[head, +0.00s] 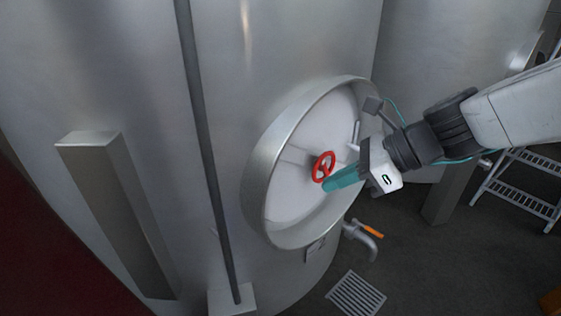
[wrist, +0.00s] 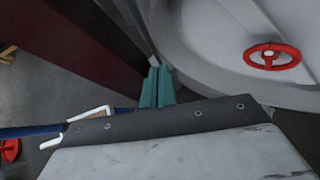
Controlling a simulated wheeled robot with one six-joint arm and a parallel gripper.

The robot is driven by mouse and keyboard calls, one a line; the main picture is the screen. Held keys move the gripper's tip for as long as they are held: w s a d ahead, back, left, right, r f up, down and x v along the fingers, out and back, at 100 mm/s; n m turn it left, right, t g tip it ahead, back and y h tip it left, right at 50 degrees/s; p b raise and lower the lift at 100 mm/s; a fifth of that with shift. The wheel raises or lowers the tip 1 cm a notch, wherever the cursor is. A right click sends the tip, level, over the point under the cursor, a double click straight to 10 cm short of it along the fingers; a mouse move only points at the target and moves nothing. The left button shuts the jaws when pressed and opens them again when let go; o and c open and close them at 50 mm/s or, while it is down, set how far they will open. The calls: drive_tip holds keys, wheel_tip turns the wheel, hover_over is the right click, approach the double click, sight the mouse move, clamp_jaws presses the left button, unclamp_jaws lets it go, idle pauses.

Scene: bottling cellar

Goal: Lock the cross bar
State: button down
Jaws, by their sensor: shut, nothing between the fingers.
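The round tank door (head: 285,203) is set in a raised steel rim on the big tank. A cross bar (head: 296,155) runs over the door, partly hidden by the wheel and my arm. A red handwheel (head: 323,166) sits at the door's middle and also shows at the upper right of the wrist view (wrist: 272,57). My gripper (head: 334,184), with teal fingers, is shut and empty. In the head view it appears just below and right of the wheel. In the wrist view its fingertips (wrist: 158,75) are left of the wheel, apart from it.
A steel tank leg or post (head: 115,210) stands at the left. A thin vertical pipe (head: 208,150) runs down the tank. A valve with an orange handle (head: 369,230) is below the door. A floor grate (head: 356,294) and a step ladder (head: 520,185) are at the right.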

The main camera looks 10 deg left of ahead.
drive_tip(key=w+a+f+m+t+y, duration=0.1)
drive_tip(key=w+a+m, duration=0.3)
drive_tip(key=m, duration=0.5)
drive_tip(key=w+f, duration=0.1)
drive_tip(key=w, duration=0.1)
drive_tip(key=shift+w+a+f+m+t+y, duration=0.3)
drive_tip(key=shift+w, duration=0.05)
drive_tip(key=w+a+f, duration=0.1)
drive_tip(key=w+a, duration=0.3)
drive_tip(key=a, duration=0.2)
drive_tip(key=shift+a+f, duration=0.35)
drive_tip(key=shift+f, duration=0.05)
drive_tip(key=shift+w+r, duration=0.1)
drive_tip(key=shift+r, duration=0.05)
